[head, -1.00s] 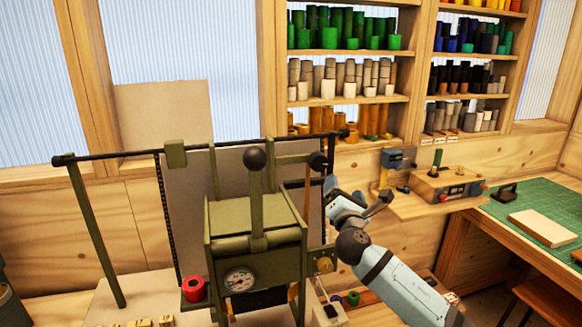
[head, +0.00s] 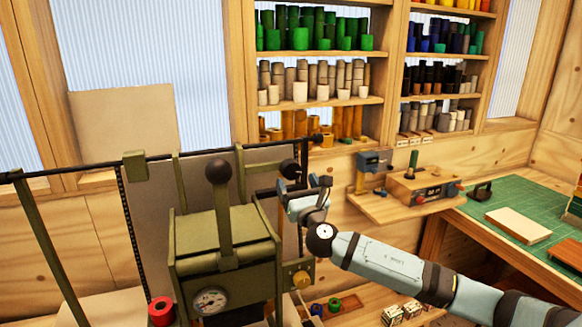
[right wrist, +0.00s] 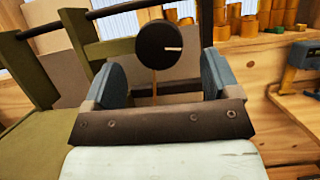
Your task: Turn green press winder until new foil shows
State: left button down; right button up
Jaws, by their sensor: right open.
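The green press (head: 225,245) stands at the left of centre in the head view, with a tall ball-topped lever and a round dial. A dark round winder knob (head: 290,168) sits at its upper right; in the right wrist view the winder knob (right wrist: 165,46) is a black disc with a pale mark on a thin stem. My right gripper (head: 302,187) is open just below and beside the knob. In the right wrist view the fingers of my right gripper (right wrist: 162,80) stand on either side of the stem, with the disc showing between and above them. My left gripper is not in view.
A red roll (head: 162,311) stands by the press at lower left. A brass knob (head: 301,279) is on the press's right side. Shelves of coloured foil rolls (head: 300,38) line the back wall. A small device (head: 425,188) and a green mat (head: 500,222) are at right.

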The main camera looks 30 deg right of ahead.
aim_at(293, 174)
jog(key=x, duration=0.4)
jog(key=shift+a+r+p, duration=0.1)
jog(key=shift+p, duration=0.25)
jog(key=shift+w, duration=0.3)
jog(key=c, duration=0.9)
